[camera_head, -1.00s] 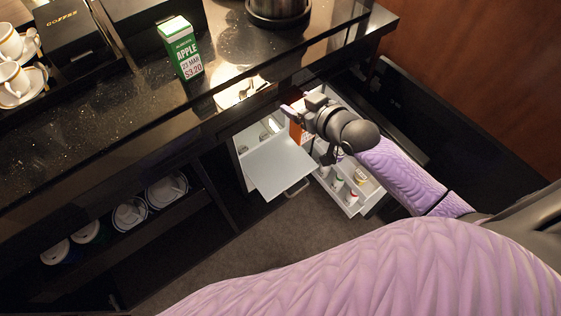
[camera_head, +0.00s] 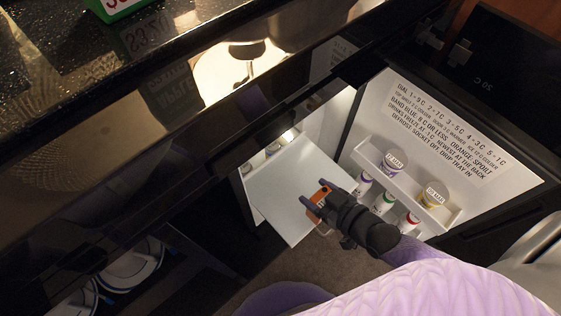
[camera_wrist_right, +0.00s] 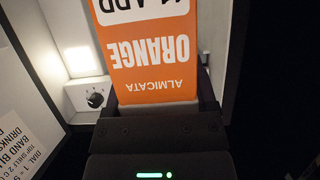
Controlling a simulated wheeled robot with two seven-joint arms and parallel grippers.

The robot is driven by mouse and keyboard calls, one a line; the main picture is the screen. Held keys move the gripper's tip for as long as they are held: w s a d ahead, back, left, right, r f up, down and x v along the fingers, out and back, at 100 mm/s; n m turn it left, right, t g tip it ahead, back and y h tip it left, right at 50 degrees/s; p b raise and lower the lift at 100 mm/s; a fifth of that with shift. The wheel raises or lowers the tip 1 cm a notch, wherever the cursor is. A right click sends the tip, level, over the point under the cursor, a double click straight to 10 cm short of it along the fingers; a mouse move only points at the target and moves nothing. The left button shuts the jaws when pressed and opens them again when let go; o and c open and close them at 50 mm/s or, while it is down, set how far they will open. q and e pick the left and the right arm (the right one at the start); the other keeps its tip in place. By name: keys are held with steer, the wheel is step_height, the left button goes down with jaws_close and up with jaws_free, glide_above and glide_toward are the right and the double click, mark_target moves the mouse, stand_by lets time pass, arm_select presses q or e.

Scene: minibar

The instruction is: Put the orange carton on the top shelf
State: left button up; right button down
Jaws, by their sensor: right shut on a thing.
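The orange carton (camera_wrist_right: 155,60) fills the upper middle of the wrist view, its orange-and-white label reading upside down there. My right gripper (camera_wrist_right: 160,108) is shut on it. In the head view only a small orange part of the carton (camera_head: 322,192) shows past my right gripper (camera_head: 317,199); the rest is hidden. The carton appears over the front part of a white shelf (camera_head: 283,185) in the open minibar fridge. I cannot tell whether it touches the shelf. My left gripper is not in view.
The open fridge door (camera_head: 430,125) stands to the right, with several bottles and cups in its rack (camera_head: 400,190). The dark counter (camera_head: 60,70) overhangs the fridge, with a green carton (camera_head: 112,6) on it. A dial (camera_wrist_right: 95,98) is on the fridge wall.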

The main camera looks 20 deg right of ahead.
arm_select(q)
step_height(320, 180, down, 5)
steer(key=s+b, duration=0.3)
steer(key=b, duration=0.2)
arm_select(e)
steer(key=b+x, duration=0.1)
steer(key=x, duration=0.4)
steer(key=r+b+x, duration=0.1)
steer(key=x, duration=0.4)
steer(key=r+b+x, duration=0.1)
steer(key=x, duration=0.3)
steer(key=shift+x, duration=0.8)
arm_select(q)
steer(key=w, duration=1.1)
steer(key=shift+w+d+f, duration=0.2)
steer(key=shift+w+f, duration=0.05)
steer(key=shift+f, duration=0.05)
arm_select(e)
steer(key=shift+r, duration=0.2)
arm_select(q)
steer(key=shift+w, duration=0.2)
arm_select(e)
jaws_free()
steer(key=shift+f, duration=0.1)
